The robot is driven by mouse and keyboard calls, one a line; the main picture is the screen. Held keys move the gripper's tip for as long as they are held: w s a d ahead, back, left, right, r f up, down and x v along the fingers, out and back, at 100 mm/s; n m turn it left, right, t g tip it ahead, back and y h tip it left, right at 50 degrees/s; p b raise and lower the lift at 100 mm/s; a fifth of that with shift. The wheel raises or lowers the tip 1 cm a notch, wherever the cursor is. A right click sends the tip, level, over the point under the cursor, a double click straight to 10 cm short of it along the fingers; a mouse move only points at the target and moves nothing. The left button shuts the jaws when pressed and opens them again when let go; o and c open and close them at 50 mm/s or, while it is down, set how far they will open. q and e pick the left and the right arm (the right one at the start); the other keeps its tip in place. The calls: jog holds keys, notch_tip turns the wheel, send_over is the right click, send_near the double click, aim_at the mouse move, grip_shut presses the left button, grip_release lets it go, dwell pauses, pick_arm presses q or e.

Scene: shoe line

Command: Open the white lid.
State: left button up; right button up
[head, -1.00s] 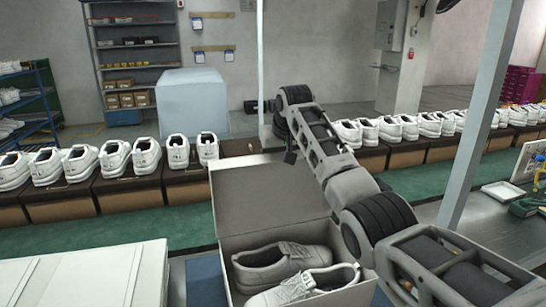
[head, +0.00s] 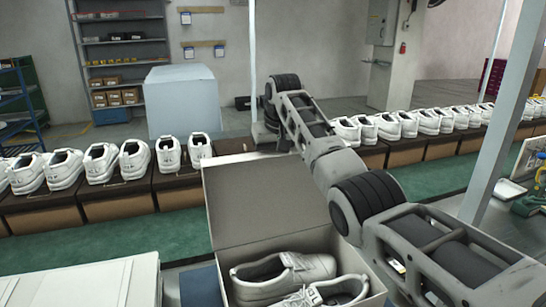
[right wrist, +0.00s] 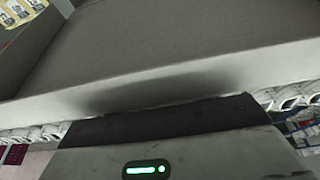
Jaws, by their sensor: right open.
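The light lid (head: 262,198) of a shoe box stands raised at the box's back edge, so the box is open. Two white shoes (head: 283,272) lie inside the box (head: 368,262). My right arm reaches in from the right over the box, and its end goes down behind the lid's top edge; the gripper is hidden there in the head view. In the right wrist view the lid's broad face (right wrist: 160,65) fills the upper part, with a dark shadow on it. My right gripper (right wrist: 160,122) is close to that face; its fingertips are not clear and contact cannot be told. My left gripper is not in view.
A flat white box (head: 85,282) lies at the lower left. A row of white shoes on brown boxes (head: 85,207) runs behind, along a green belt (head: 150,235).

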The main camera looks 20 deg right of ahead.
jog(key=shift+o, duration=0.9)
jog(key=shift+d+f, duration=0.1)
jog(key=shift+f, duration=0.05)
jog(key=shift+r, duration=0.2)
jog(key=b+v, duration=0.2)
jog(key=v, duration=1.1)
jog(key=shift+s+r, duration=0.1)
jog(key=shift+r, duration=0.15)
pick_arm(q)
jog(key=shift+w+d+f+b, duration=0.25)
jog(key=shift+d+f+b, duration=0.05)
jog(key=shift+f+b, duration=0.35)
pick_arm(e)
jog(key=shift+v, duration=1.05)
